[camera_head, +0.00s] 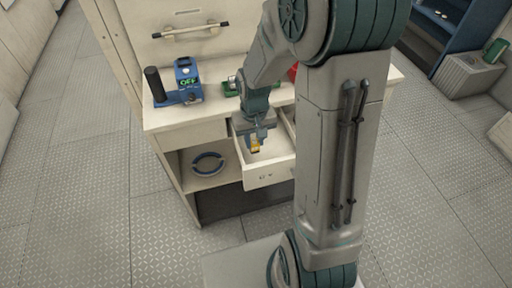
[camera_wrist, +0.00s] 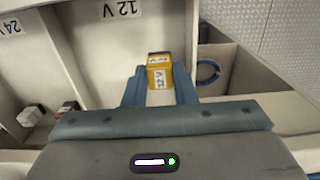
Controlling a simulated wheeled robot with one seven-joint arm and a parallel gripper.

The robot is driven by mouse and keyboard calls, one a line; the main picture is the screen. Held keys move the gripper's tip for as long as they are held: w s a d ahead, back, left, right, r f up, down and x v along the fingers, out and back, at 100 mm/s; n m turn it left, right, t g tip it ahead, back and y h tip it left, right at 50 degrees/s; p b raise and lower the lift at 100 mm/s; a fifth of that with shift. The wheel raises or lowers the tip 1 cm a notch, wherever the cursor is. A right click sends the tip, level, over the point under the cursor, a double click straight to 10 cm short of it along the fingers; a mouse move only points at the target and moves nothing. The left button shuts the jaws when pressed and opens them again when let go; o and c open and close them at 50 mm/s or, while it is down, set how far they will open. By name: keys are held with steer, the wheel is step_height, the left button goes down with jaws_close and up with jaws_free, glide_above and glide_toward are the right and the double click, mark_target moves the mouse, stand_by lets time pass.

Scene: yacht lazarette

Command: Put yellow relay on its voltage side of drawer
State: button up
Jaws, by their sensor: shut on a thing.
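My gripper (camera_head: 256,143) is shut on the yellow relay (camera_wrist: 160,72), which has a white "12 V" label. In the head view the relay (camera_head: 255,150) shows small between the fingertips, over the open drawer (camera_head: 262,181). The wrist view shows the drawer split by a divider (camera_wrist: 68,60). The side labelled "12 V" (camera_wrist: 120,9) is right of the divider and the side labelled "24 V" (camera_wrist: 11,27) is left. The relay is over the 12 V side, near its right wall. I cannot tell whether it touches the drawer floor.
A small whitish block (camera_wrist: 30,116) lies in the 24 V side. A blue-and-white ring (camera_head: 208,163) lies on the shelf left of the drawer. My arm hides the drawer's right part in the head view.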

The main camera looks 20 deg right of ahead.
mark_target(254, 148)
steer(key=shift+f, duration=2.15)
steer(key=shift+f, duration=0.2)
steer(key=o, duration=1)
steer(key=shift+c, duration=0.2)
steer(key=shift+r, duration=0.1)
